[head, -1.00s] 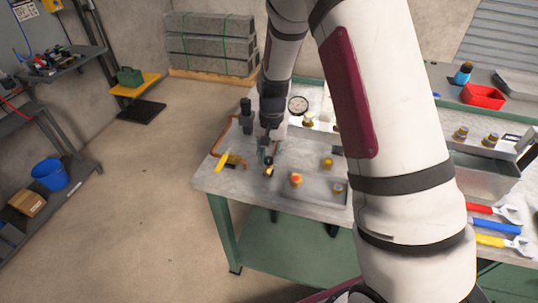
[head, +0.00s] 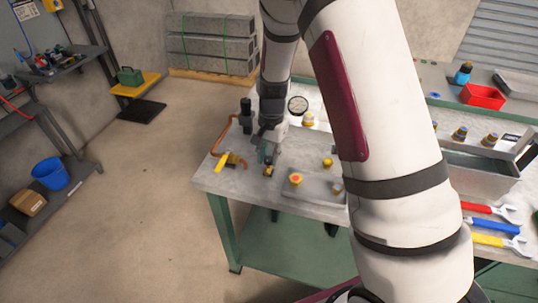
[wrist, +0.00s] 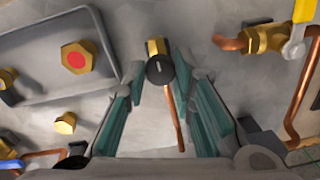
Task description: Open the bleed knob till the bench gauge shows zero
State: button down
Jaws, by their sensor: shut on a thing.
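The black bleed knob (wrist: 160,69) sits on a small brass fitting (wrist: 155,46) and lies between the fingertips of my gripper (wrist: 160,78) in the wrist view. A pale mark shows on the knob's face. In the head view my gripper (head: 268,151) reaches down to the fitting near the bench's left front corner, and the fingers partly hide the knob. The bench gauge (head: 298,105), a white round dial, stands just behind to the right. Its needle is too small to read.
A yellow-handled valve (head: 223,161) and copper pipe lie left of my gripper. A grey tray (head: 315,197) with brass fittings, one with a red top (head: 296,179), is close on the right. Wrenches (head: 490,225) lie far right.

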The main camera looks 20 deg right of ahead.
jog(key=shift+w, duration=0.1)
jog(key=c, duration=1.3)
grip_release()
jog(key=shift+c, duration=0.2)
notch_tip(320, 180, up, 12)
jog(key=shift+s+d, duration=0.2)
jog(key=shift+s, duration=0.05)
